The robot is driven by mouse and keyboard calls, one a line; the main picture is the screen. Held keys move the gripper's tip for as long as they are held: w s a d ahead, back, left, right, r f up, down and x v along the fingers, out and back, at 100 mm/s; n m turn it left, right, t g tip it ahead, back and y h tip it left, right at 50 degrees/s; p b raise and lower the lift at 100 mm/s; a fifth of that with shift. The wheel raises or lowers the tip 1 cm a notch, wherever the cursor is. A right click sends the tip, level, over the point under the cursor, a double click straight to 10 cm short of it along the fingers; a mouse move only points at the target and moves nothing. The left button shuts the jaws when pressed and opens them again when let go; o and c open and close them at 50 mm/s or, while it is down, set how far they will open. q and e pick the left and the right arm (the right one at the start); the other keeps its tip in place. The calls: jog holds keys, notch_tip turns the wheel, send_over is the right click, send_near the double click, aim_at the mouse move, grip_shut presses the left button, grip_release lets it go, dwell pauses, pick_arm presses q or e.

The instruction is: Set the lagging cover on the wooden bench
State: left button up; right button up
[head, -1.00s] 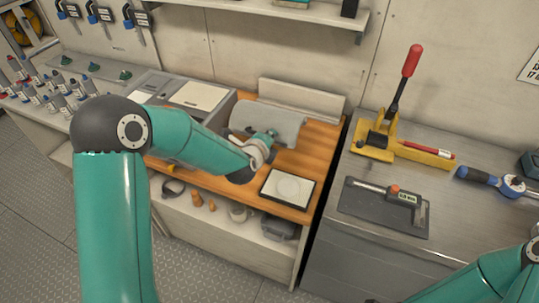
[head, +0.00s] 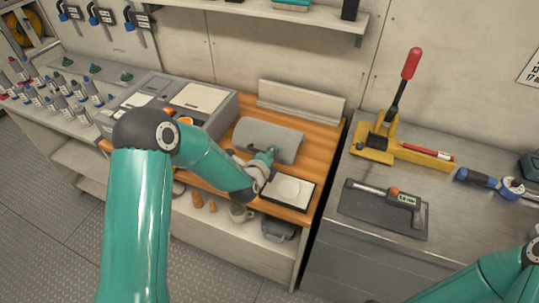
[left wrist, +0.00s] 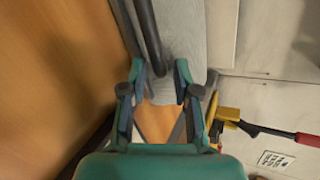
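The lagging cover (head: 268,138) is a grey half-cylinder shell lying on the wooden bench (head: 322,150), curved side up. My left gripper (head: 270,155) is at its front edge, on the near side. In the left wrist view, the grey cover (left wrist: 185,35) passes beyond the fingertips, with a dark curved bar reaching between them. The left fingers (left wrist: 163,82) stand apart with a visible gap. Exact finger contact with the cover is unclear. My right arm enters at the lower right; its gripper is outside the frame.

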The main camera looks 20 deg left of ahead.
pick_arm(q)
jog(key=shift+r, duration=0.1)
jog(key=b+v, duration=0.2)
jog(key=v, duration=1)
pick_arm(e)
notch_tip(320, 180, down, 2)
jog(key=shift+f, duration=0.1)
